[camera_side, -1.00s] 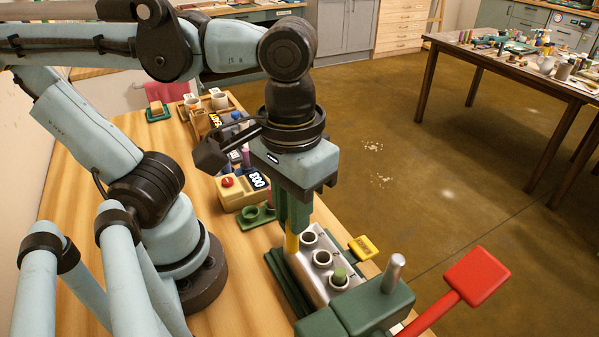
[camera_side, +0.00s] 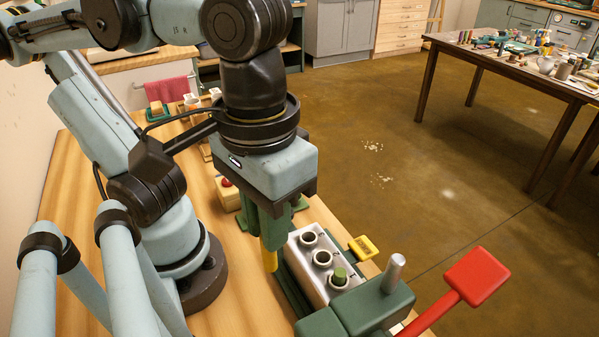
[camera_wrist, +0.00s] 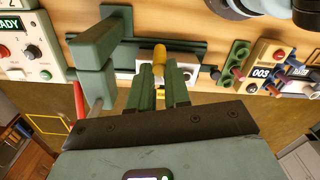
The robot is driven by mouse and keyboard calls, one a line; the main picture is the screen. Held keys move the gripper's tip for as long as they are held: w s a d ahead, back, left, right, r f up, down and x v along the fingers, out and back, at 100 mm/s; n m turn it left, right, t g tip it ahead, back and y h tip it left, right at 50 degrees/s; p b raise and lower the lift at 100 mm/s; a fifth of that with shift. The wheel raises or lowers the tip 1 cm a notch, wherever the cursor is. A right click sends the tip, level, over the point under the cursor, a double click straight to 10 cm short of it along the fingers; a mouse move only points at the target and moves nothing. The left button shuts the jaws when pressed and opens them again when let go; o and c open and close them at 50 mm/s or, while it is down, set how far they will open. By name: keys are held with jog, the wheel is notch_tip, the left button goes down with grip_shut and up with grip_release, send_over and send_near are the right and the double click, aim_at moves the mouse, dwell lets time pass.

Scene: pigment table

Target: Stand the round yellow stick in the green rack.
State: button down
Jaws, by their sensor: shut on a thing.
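My gripper (camera_side: 270,240) is shut on the round yellow stick (camera_side: 270,261), which points down from the fingertips. It is just left of the silver block in the side view. In the wrist view, the stick's rounded yellow end (camera_wrist: 159,54) shows between my fingers (camera_wrist: 162,82). The small green rack (camera_wrist: 236,62) lies to the right in the wrist view, with round reddish pieces or openings that I cannot tell apart. In the side view my gripper mostly hides this rack; only green edges (camera_side: 300,204) show.
The silver block (camera_side: 318,284) has three round sockets, one holding a green stick (camera_side: 340,275). A green press (camera_side: 360,312) with a red lever (camera_side: 478,275) stands in front. A yellow tag (camera_side: 363,247) sits beside the block. A cream box (camera_side: 227,196) is behind my gripper.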

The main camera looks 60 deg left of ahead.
jog(key=w+a+f+n, duration=0.4)
jog(key=w+a+n, duration=0.3)
jog(key=w, duration=0.4)
jog(key=w+a+f+n, duration=0.1)
jog(key=a+f, duration=0.3)
jog(key=a, duration=0.4)
jog(key=w+a+f+n, duration=0.2)
jog(key=a+f+n, duration=0.2)
jog(key=a, duration=0.3)
jog(key=shift+w+a, duration=0.25)
jog(key=shift+a, duration=0.15)
jog(key=shift+f, duration=1.05)
dwell(0.8)
dwell(0.5)
jog(key=c, duration=1)
grip_release()
jog(key=shift+r, duration=0.2)
